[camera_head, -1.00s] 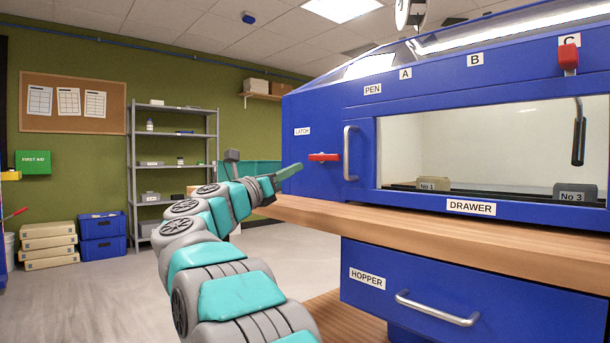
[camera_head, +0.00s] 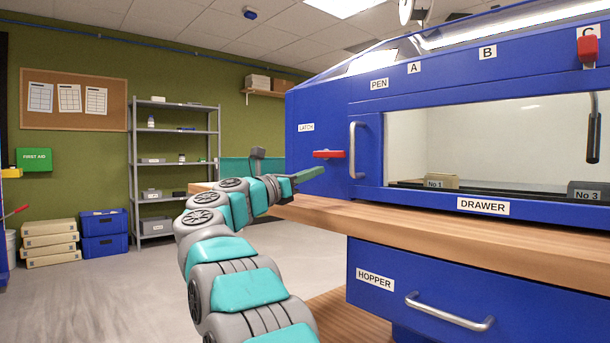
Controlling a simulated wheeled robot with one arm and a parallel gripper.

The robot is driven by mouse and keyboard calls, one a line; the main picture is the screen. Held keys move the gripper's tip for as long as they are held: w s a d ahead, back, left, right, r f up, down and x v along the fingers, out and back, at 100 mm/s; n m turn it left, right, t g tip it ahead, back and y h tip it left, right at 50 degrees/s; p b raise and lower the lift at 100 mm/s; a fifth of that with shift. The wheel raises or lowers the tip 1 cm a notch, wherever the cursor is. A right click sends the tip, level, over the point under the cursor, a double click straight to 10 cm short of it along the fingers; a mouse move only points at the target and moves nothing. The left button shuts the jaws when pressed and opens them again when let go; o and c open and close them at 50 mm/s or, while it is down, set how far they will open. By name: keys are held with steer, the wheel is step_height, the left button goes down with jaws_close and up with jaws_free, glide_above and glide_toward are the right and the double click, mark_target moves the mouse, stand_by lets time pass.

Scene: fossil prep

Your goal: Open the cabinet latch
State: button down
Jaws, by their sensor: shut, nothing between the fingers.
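The red latch handle (camera_head: 329,154) lies horizontal on the left part of the blue cabinet (camera_head: 319,106), below the LATCH label (camera_head: 306,127). The vertical metal door handle (camera_head: 355,150) is just to its right. My gripper (camera_head: 312,174) is shut and empty, with its tip just below and left of the red handle in the picture. A small gap shows between them, but I cannot tell the distance in depth.
The wooden bench top (camera_head: 400,220) runs under the cabinet, just below my gripper. A HOPPER drawer (camera_head: 450,275) with a metal handle is below it. A grey shelf (camera_head: 175,170) and stacked boxes stand at the back left. Open floor lies left of my arm.

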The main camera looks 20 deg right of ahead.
mark_target(332, 154)
steer(key=shift+p+x, duration=0.35)
steer(key=shift+x, duration=2.25)
